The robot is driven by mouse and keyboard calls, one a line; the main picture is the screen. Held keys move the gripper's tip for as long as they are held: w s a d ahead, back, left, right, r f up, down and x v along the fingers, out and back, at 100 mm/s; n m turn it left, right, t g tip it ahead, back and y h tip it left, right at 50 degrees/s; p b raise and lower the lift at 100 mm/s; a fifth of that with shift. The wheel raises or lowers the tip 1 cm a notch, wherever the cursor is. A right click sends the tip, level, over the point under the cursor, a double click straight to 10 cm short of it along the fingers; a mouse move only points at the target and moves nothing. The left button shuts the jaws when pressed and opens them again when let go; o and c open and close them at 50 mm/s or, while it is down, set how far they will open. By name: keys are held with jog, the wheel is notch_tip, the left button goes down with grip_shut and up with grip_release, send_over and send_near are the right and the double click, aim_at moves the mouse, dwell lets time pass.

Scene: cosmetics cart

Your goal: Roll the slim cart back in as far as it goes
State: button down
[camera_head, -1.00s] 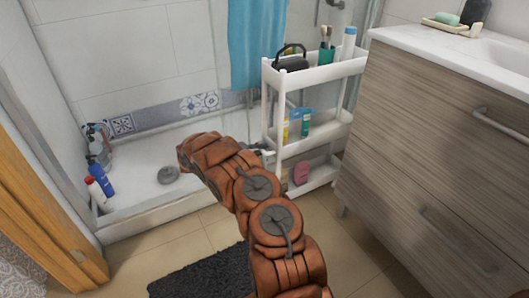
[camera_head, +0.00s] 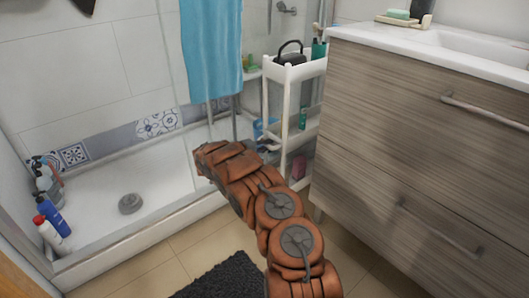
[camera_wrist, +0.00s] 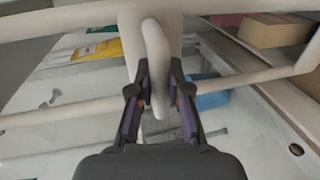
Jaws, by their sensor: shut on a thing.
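The slim white cart (camera_head: 291,72) stands upright between the shower and the vanity in the head view. The vanity hides its right part. In the wrist view, a white handle (camera_wrist: 154,40) on the cart stands between the fingers of my gripper (camera_wrist: 158,88), which is shut on it. A black bag-like item (camera_head: 289,53) sits on the top tier, and bottles and a pink item (camera_head: 299,167) are on the lower tiers.
The wood-grain vanity (camera_head: 400,130) stands close along the cart's right side. The shower tray (camera_head: 150,225) with bottles (camera_head: 50,215) lies left, with a blue towel (camera_head: 211,50) hanging above. A dark mat (camera_head: 225,278) lies on the tiled floor in front.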

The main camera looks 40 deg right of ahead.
jog(key=shift+d+r+b, duration=0.15)
jog(key=shift+d+b, duration=0.05)
jog(key=shift+d, duration=0.8)
jog(key=shift+d+r+b, duration=0.15)
jog(key=shift+d+b, duration=0.05)
jog(key=shift+d, duration=0.85)
jog(key=c, duration=1.2)
grip_release()
jog(key=shift+s, duration=0.1)
jog(key=shift+o, duration=0.5)
jog(key=shift+f, duration=0.15)
send_near(274, 140)
jog(key=shift+f+v, duration=0.2)
jog(key=shift+v, duration=0.8)
